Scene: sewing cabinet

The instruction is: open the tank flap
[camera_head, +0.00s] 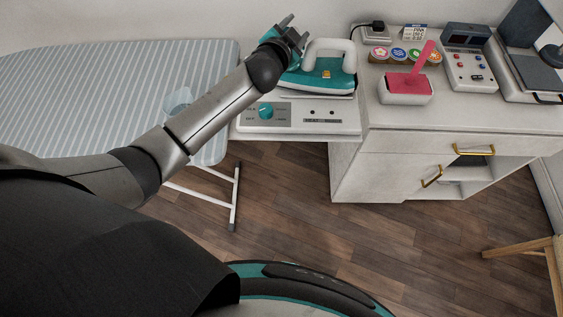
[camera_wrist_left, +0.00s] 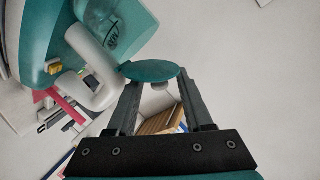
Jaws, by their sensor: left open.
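The teal and white iron (camera_head: 322,75) stands on the white station at the table's left end. My left gripper (camera_head: 296,28) is above and behind the iron's left end, next to the white handle (camera_head: 331,45). In the left wrist view, the oval teal tank flap (camera_wrist_left: 150,71) juts out from near the handle's end, beside the see-through teal tank (camera_wrist_left: 122,28). The open fingers of my left gripper (camera_wrist_left: 157,88) reach up to the flap, one toward each end of it. I cannot tell whether they touch it. My right gripper is not in view.
A striped ironing board (camera_head: 100,85) holding a clear cup (camera_head: 178,101) lies left of the station. A pink and white object (camera_head: 405,85), colourful round discs (camera_head: 400,54) and a grey control box (camera_head: 468,65) stand on the white cabinet (camera_head: 400,117). The wall is close behind.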

